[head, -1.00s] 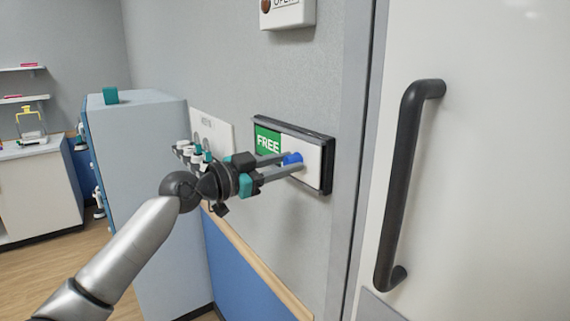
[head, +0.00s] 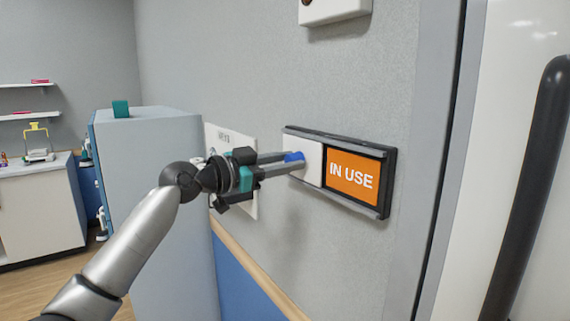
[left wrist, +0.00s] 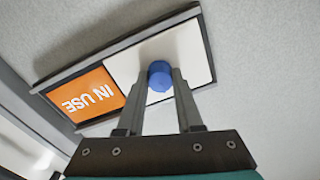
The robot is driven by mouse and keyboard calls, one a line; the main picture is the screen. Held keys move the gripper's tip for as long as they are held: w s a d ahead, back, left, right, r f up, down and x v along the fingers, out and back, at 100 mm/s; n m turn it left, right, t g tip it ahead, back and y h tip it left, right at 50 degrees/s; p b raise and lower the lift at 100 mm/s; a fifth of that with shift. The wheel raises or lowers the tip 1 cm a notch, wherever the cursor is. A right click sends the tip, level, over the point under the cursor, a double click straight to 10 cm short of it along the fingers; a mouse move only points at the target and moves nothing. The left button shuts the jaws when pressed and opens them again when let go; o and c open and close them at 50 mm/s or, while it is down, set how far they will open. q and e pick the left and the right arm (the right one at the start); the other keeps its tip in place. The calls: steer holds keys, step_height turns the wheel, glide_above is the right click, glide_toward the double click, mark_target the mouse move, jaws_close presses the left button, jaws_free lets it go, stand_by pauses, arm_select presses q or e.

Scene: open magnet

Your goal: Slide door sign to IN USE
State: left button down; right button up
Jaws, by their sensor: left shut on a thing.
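The door sign (head: 387,176) is a dark-framed slider on the grey wall, left of the door. Its orange field reading IN USE (head: 352,179) shows on the right. The white sliding cover (head: 312,170) sits at the left end of the frame. My left gripper (head: 296,162) is shut on the blue knob (head: 292,156) of the cover. The left wrist view shows the blue knob (left wrist: 160,76) between the fingertips, with the white cover (left wrist: 193,55) behind it and the orange IN USE field (left wrist: 90,95) uncovered. My right gripper is not in view.
A white door (head: 510,120) with a long dark handle (head: 530,190) is at the right. A white wall box (head: 333,9) hangs above the sign. A key panel (head: 229,140) is behind my gripper, and a blue-grey cabinet (head: 165,200) stands at the left.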

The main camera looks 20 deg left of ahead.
arm_select(q)
steer(key=shift+w+a+r, duration=0.1)
steer(key=shift+a, duration=0.15)
steer(key=c, duration=0.7)
jaws_free()
steer(key=shift+o, duration=0.7)
steer(key=shift+d, duration=0.1)
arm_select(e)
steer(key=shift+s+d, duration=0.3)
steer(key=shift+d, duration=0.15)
arm_select(q)
steer(key=b+v, duration=0.5)
steer(key=v, duration=1)
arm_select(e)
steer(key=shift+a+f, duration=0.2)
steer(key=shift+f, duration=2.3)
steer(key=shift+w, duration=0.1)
